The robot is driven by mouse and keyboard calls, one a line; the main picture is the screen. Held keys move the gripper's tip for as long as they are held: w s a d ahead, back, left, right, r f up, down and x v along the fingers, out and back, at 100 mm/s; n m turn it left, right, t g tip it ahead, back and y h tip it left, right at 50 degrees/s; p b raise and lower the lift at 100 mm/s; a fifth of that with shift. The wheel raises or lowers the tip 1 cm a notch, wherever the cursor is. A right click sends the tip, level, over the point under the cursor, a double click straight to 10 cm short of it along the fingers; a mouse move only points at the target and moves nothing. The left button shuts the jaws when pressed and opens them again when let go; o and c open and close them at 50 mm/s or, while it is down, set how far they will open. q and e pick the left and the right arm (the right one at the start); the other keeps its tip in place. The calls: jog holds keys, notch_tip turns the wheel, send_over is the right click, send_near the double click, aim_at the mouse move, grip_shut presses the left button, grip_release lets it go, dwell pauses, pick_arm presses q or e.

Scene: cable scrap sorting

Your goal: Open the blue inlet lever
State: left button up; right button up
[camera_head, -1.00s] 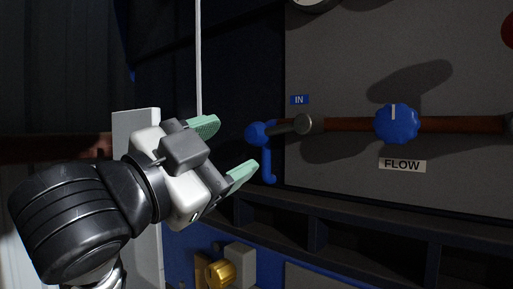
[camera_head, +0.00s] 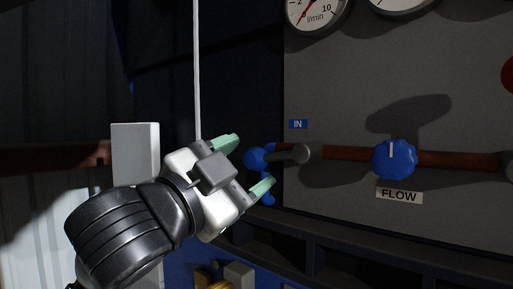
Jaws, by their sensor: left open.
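The blue inlet lever (camera_head: 257,158) sits at the left end of the copper pipe, just below the blue IN label (camera_head: 298,124). Its round hub shows clearly, and its handle hangs down, partly hidden behind the lower fingertip of my left gripper (camera_head: 249,164). The left gripper is open, with green finger pads above and below the lever's left side. I cannot tell from this view whether the pads touch the lever. My right gripper is not in view.
A blue FLOW knob (camera_head: 394,159) sits on the copper pipe (camera_head: 345,153) to the right. Two gauges, one of them marked l/min (camera_head: 315,10), are at the top of the grey panel (camera_head: 450,90). A dark ledge (camera_head: 350,228) runs below. A thin pale rod (camera_head: 197,70) stands behind the gripper.

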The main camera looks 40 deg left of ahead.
pick_arm(q)
jog(key=shift+w+r, duration=0.15)
jog(key=shift+w, duration=0.1)
jog(key=shift+w+r+p, duration=0.1)
jog(key=shift+w+p, duration=0.15)
jog(key=shift+p, duration=0.15)
jog(key=shift+w+d+r, duration=0.1)
jog(key=shift+w+r, duration=0.1)
jog(key=shift+w, duration=0.3)
jog(key=shift+w+p, duration=0.4)
jog(key=shift+w, duration=0.1)
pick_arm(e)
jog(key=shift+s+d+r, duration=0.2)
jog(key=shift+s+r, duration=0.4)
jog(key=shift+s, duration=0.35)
